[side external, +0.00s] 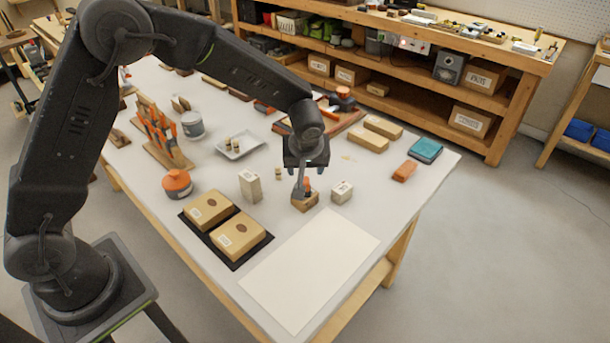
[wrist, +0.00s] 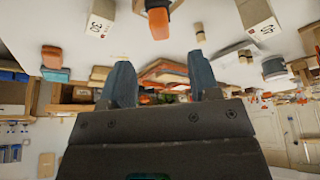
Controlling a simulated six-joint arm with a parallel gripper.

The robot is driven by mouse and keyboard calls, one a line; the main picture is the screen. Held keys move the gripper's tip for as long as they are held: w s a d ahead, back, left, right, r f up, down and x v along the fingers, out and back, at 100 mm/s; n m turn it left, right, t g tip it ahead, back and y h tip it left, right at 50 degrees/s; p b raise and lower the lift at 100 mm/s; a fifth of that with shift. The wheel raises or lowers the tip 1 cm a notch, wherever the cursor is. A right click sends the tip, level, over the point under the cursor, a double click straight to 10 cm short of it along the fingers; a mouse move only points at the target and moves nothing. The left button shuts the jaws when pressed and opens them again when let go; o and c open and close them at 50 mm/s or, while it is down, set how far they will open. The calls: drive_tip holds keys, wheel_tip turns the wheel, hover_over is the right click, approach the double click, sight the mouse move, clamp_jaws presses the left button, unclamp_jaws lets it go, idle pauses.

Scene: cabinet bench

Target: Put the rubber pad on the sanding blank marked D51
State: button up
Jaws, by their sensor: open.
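My gripper (side external: 307,169) is open, with blue fingertips, above a small wooden block (side external: 306,203) with an orange and grey part on top. In the wrist view the gap between my fingertips (wrist: 162,62) is empty, and the block's orange part (wrist: 159,22) is beyond it. Two pale wooden blanks with oval spots and labels, one left (side external: 208,209) and one right (side external: 238,236), lie on a black mat (side external: 187,226). Their labels are too small to read, so I cannot tell which is D51. A flat orange-red block (side external: 404,171) lies at the right; I cannot tell whether it is the rubber pad.
Pale marked blocks stand left (side external: 250,187) and right (side external: 341,192) of my gripper. An orange-topped tin (side external: 177,184) stands near the mat. A white tray (side external: 240,146) and a teal box (side external: 425,149) are farther back. A blank white sheet (side external: 310,267) covers the clear front right.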

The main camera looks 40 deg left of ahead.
drive_tip(key=shift+v, duration=2.35)
drive_tip(key=s+a+r+m, duration=0.2)
drive_tip(key=s+a+r, duration=0.1)
drive_tip(key=s+r, duration=0.4)
drive_tip(key=s+r+m+t+h, duration=0.1)
drive_tip(key=s+r+m, duration=0.2)
drive_tip(key=s, duration=0.6)
drive_tip(key=s+a+r+m+t+h, duration=0.1)
drive_tip(key=s+r+m, duration=0.3)
drive_tip(key=s, duration=0.6)
drive_tip(key=shift+s+a+h, duration=0.2)
drive_tip(key=shift+a+h, duration=0.05)
drive_tip(key=shift+h, duration=0.35)
drive_tip(key=shift+r, duration=0.15)
